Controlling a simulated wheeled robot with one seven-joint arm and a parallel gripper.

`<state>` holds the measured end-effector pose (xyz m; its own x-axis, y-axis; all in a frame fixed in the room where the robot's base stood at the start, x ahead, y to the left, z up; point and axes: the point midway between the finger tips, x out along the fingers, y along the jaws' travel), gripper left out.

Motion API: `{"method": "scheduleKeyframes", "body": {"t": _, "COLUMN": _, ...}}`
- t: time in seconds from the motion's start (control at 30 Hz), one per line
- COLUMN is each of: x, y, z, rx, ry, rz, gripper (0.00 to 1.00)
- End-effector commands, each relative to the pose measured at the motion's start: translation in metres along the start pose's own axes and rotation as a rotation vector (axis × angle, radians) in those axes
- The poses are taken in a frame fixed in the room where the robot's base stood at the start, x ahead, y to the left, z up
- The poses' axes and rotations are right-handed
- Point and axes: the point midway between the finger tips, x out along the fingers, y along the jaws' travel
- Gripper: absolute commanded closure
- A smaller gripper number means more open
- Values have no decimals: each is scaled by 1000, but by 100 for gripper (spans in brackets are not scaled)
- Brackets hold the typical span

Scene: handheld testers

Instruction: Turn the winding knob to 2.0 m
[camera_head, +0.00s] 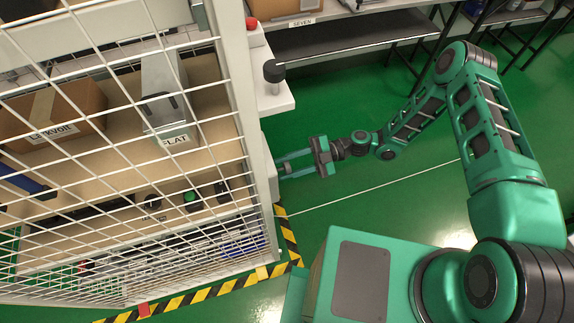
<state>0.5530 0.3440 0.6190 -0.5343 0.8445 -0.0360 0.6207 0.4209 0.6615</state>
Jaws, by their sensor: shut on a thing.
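My gripper (286,167) reaches left from the end of my green arm to the right side of the white mesh enclosure. Its two fingers are shut on a small grey piece beside the enclosure's corner post, which looks like the winding knob (287,169). The fingers partly hide it. No scale or 2.0 m mark can be read on it from here. A separate black knob (274,72) stands upright on a white ledge (276,98) higher up in the picture, clear of my gripper.
The white mesh (225,95) encloses a bench with a box (55,112), a grey case (163,95) and a green button (190,197). A red button (252,24) is above the ledge. Yellow-black tape (215,290) edges the enclosure. Green floor (400,205) is open to the right.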

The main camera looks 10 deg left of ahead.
Motion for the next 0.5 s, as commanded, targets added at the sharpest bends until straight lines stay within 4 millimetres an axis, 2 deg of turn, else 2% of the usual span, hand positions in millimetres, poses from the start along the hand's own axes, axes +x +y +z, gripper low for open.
{"method": "scheduleKeyframes", "body": {"t": 0.2, "x": -1, "y": -2, "z": 2, "rx": -171, "ry": -12, "rz": -1, "gripper": 88}}
{"method": "scheduleKeyframes", "body": {"t": 0.5, "x": -2, "y": -2, "z": 2, "rx": -329, "ry": -18, "rz": 1, "gripper": 88}}
